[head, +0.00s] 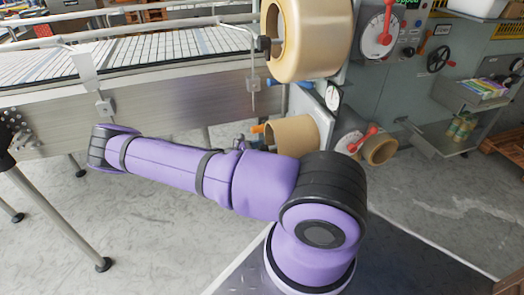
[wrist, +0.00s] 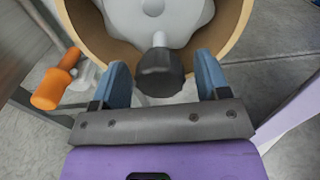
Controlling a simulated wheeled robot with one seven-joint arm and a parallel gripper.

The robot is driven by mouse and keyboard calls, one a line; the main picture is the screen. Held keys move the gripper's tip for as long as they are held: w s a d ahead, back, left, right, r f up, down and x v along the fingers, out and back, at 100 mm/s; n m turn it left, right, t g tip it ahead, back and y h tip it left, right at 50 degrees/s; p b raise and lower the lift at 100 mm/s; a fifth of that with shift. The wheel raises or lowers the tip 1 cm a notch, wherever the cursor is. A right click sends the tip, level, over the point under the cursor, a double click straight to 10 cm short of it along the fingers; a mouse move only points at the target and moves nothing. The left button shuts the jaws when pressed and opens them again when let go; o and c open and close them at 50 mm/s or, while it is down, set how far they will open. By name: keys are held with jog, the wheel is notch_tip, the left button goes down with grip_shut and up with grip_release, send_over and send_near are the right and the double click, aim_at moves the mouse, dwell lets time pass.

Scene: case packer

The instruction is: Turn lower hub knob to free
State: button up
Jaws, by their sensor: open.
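In the wrist view my gripper (wrist: 162,65) is open, with one blue finger on each side of a black knob (wrist: 160,76). The knob sits at the end of a short light stem on a pale grey hub (wrist: 165,18). A tan roll (wrist: 236,22) surrounds the hub. I see gaps between the knob and both fingers, so the jaws are not closed on it. In the head view the lower roll (head: 290,133) shows behind my arm. The knob and my gripper are hidden there.
An orange handle (wrist: 52,88) on a metal arm stands left of the lower roll. The large upper roll (head: 308,40) hangs above. A conveyor (head: 165,75) runs along the left. Red-levered dials (head: 376,35) and a shelf (head: 440,140) are at the right.

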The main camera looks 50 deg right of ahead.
jog(key=shift+s+d, duration=0.1)
jog(key=shift+d, duration=0.05)
jog(key=c, duration=0.9)
jog(key=shift+m, duration=0.3)
jog(key=m, duration=0.3)
jog(key=shift+m, duration=0.3)
jog(key=m, duration=0.4)
jog(key=shift+m, duration=0.3)
jog(key=m, duration=0.4)
jog(key=shift+m, duration=2.6)
